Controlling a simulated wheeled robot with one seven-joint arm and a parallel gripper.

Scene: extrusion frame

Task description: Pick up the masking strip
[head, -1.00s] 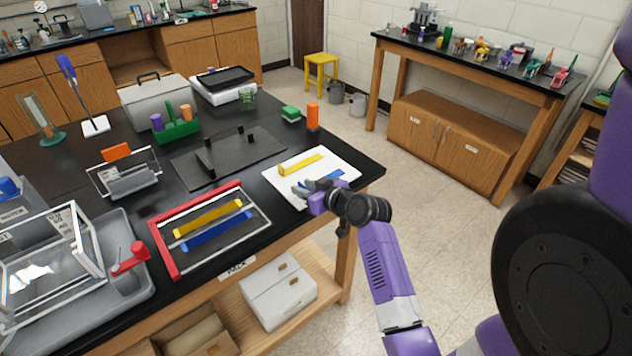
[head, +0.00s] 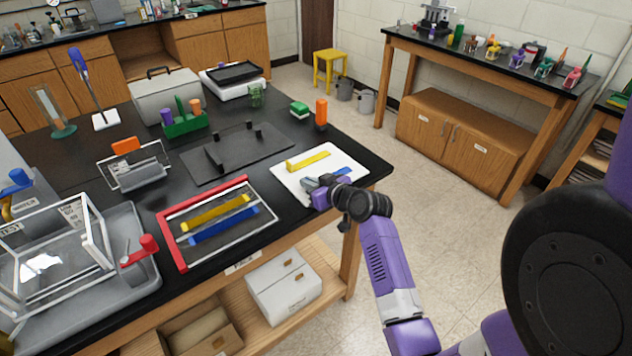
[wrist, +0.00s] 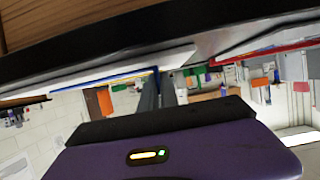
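A yellow strip (head: 307,161) and a blue strip (head: 338,174) lie on a white board (head: 292,185) at the right end of the bench. The frames do not show which is the masking strip. My gripper (head: 315,184) is low over the board's near edge, beside the blue strip, and hides part of it. In the wrist view, two grey fingers (wrist: 158,91) stand apart with a narrow gap. The blue strip (wrist: 100,81) runs along the white board there towards the fingers. I cannot tell whether they touch it.
A red-edged frame (head: 170,240) holding another yellow strip (head: 215,213) and blue strip (head: 223,227) lies left of the board. A dark plate with upright posts (head: 235,155), a green block (head: 299,109) and an orange bottle (head: 321,112) stand behind.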

